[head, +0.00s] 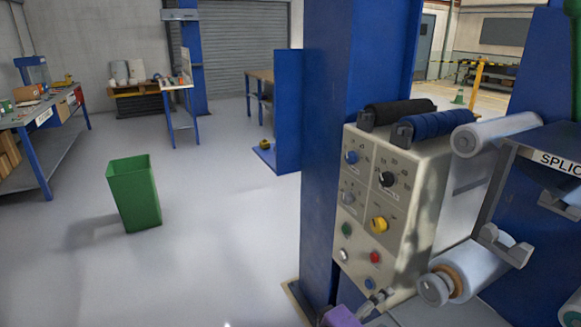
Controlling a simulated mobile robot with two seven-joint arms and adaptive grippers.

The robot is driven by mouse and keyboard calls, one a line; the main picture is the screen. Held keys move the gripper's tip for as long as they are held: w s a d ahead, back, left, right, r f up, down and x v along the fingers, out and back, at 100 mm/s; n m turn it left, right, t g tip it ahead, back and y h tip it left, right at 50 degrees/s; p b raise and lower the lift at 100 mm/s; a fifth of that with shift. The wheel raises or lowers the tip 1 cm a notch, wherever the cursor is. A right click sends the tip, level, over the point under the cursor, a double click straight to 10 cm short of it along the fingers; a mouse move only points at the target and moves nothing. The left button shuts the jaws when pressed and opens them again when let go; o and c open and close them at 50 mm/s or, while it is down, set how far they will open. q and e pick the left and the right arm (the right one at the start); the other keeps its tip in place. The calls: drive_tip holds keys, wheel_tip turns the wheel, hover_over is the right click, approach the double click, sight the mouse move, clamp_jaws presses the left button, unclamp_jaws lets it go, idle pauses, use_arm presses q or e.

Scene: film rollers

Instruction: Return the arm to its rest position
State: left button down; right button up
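A small grey jointed part next to a purple block (342,317) shows at the bottom edge, just below the control panel (362,222). It looks like my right gripper (380,300), but it is small and cut off. I cannot tell whether its fingers are open or shut, or whether it touches the panel. My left gripper is not in view. The panel is cream, with several coloured knobs and buttons. A black roller (400,112) and a blue roller (440,124) lie on top of it.
A blue column (345,120) stands left of the panel. Film rolls (495,133) (465,272) sit at the right beside a frame marked SPLIC (550,158). A green bin (134,195) stands on open floor at left. Workbenches (45,115) line the back left.

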drive_tip(key=w+a+f+t+y+p, duration=0.1)
drive_tip(key=a+f+t+y, duration=0.15)
drive_tip(key=f+y, duration=0.25)
drive_tip(key=s+a+f+y+p, duration=0.3)
drive_tip(key=s+a+f+y, duration=0.15)
drive_tip(key=s+y, duration=0.35)
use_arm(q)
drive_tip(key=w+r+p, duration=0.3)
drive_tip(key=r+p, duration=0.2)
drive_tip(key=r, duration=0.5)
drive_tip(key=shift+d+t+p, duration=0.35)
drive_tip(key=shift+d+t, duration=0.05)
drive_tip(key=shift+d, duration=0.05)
use_arm(e)
drive_tip(key=s+d+m+g, duration=0.1)
drive_tip(key=s+m, duration=0.1)
drive_tip(key=s, duration=1.3)
drive_tip(key=s+d+f+m+g+y, duration=0.1)
drive_tip(key=s+m, duration=0.1)
drive_tip(key=s, duration=1.2)
drive_tip(key=shift+s+d+f+m, duration=0.15)
drive_tip(key=shift+s+d+m, duration=0.15)
drive_tip(key=shift+s+d, duration=0.1)
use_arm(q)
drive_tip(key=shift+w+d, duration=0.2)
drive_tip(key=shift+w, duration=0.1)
use_arm(e)
drive_tip(key=shift+g, duration=0.25)
